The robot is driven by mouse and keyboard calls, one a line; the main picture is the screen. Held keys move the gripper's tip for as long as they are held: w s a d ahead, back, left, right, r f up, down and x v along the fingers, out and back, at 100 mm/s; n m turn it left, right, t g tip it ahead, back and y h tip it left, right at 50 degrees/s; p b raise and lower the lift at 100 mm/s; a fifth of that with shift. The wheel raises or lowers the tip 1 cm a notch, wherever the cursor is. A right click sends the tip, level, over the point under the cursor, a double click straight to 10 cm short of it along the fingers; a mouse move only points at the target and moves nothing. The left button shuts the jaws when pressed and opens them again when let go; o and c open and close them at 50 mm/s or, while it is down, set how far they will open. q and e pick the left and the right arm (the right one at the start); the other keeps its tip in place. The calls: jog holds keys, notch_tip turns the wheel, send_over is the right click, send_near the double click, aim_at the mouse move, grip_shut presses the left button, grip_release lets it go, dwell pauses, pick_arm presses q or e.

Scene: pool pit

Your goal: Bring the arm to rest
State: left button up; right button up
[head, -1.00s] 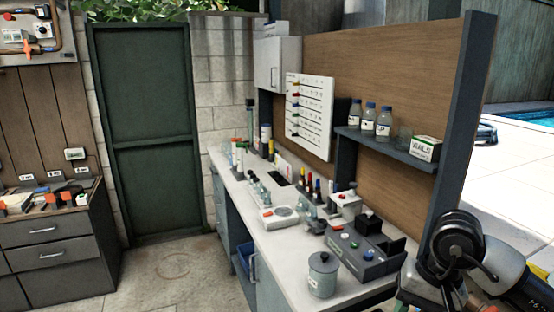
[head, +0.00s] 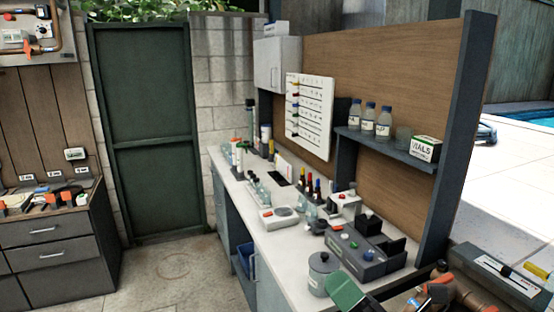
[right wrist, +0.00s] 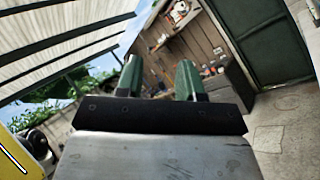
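My right arm (head: 470,292) comes in at the lower right corner of the head view. A green finger (head: 347,292) of its gripper shows at the bottom edge, in front of the workbench's near end; the rest of that gripper is cut off. In the right wrist view my right gripper (right wrist: 160,78) has its two green fingers apart, with nothing between them. Beyond them are a plank wall and a dark door, well away from the fingertips. My left arm and gripper are not in view.
The workbench (head: 282,252) runs along the panelled wall, with a lidded grey pot (head: 321,275) and a dark tray of instruments at its near end. A shelf (head: 385,147) with bottles juts out above. The floor (head: 185,285) left of the bench is clear.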

jog(key=d+f+m+h, duration=0.5)
jog(key=f+m+h, duration=0.35)
jog(key=m, duration=0.35)
jog(key=d+f+m+h, duration=0.5)
jog(key=f+m+h, duration=0.3)
jog(key=m, duration=0.4)
jog(key=s+d+f+m+g, duration=0.1)
jog(key=s+f+m+g, duration=0.5)
jog(key=s, duration=0.4)
jog(key=s+f+m+g, duration=0.4)
jog(key=s+f+g, duration=0.35)
jog(key=s, duration=0.25)
notch_tip(320, 180, down, 30)
jog(key=b, duration=0.5)
jog(key=s+d+f+g+b, duration=0.1)
jog(key=s+f+b, duration=0.1)
jog(key=s+f, duration=0.6)
jog(key=s+d+f+n+g+b, duration=0.1)
jog(key=s+d+f+b, duration=0.1)
jog(key=s+f, duration=0.6)
notch_tip(320, 180, down, 6)
jog(key=shift+s+h+b, duration=0.15)
jog(key=shift+h+b, duration=0.3)
jog(key=shift+b, duration=0.05)
